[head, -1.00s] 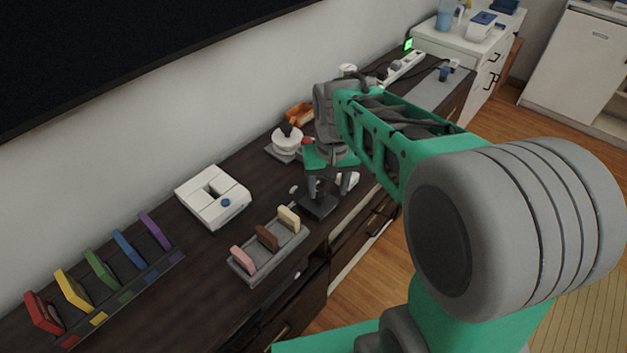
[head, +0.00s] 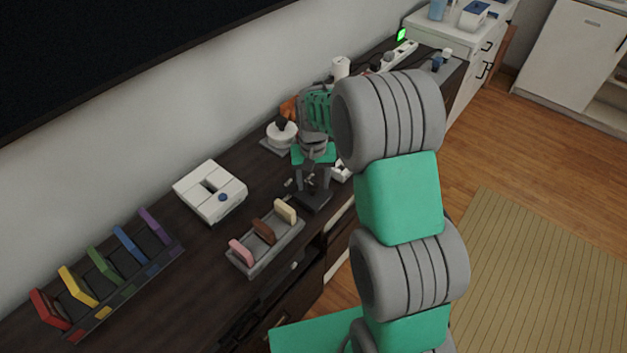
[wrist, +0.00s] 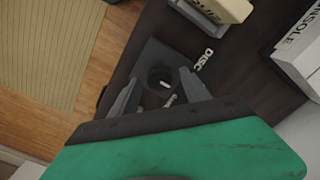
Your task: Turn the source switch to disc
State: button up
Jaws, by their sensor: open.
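The source switch is a dark square block (head: 313,201) on the brown cabinet top; it also shows in the wrist view (wrist: 150,58). Its round black knob (wrist: 160,77) has a short white mark on its lower right part. A white DISC label (wrist: 203,60) lies beside the block, to its right in the wrist view. Another white label near the right finger is partly hidden and unreadable. My gripper (head: 314,184) is open above the block, its fingertips (wrist: 155,87) on either side of the knob in the wrist view. I cannot tell whether they touch it.
A grey holder (head: 250,266) with pink, brown and cream cartridges stands close in front. A white console (head: 210,192) is to the left, with a rack of coloured cartridges (head: 120,285) beyond. A joystick with a white base (head: 282,135) stands behind my gripper.

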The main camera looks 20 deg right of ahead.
grip_shut()
dwell(0.5)
jog(key=n, duration=0.3)
jog(key=shift+n, duration=0.4)
jog(key=n+b, duration=0.1)
jog(key=n, duration=0.4)
dwell(0.5)
grip_release()
